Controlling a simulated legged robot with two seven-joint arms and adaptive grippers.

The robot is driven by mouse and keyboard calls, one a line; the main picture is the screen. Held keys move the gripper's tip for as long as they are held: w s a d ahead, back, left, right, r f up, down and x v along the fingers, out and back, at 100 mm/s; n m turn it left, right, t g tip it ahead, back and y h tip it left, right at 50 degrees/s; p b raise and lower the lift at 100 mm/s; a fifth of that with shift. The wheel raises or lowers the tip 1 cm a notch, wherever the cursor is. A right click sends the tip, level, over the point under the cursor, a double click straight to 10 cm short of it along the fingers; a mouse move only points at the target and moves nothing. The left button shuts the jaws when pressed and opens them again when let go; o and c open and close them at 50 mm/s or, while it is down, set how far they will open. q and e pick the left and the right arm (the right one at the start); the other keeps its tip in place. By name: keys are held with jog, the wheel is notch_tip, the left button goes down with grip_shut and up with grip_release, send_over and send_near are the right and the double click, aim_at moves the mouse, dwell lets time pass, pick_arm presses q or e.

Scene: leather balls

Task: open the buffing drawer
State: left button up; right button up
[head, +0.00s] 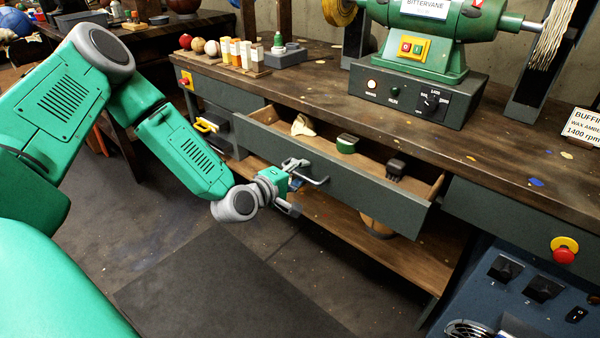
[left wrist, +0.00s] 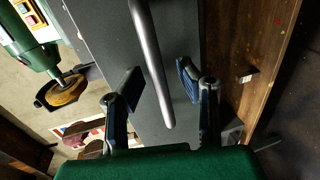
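The buffing drawer (head: 375,195) is a long dark grey drawer under the bench top, and it stands pulled out with its wooden inside showing. Its metal bar handle (head: 320,180) is on the front panel. My left gripper (head: 298,188) is at the handle. In the left wrist view the gripper (left wrist: 158,84) has its two fingers apart, with the handle bar (left wrist: 150,55) running between them. No clear contact with the bar shows. My right gripper is in neither view.
The drawer holds a pale object (head: 302,125), a green tin (head: 347,144) and a dark block (head: 395,168). A green buffing machine (head: 425,40) stands on the bench. A lower shelf (head: 335,215) lies beneath. The floor in front is clear.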

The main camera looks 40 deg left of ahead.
pick_arm(q)
jog(key=shift+s+r, duration=0.1)
jog(key=shift+s, duration=0.35)
jog(key=v, duration=1)
jog(key=shift+s+a, duration=0.3)
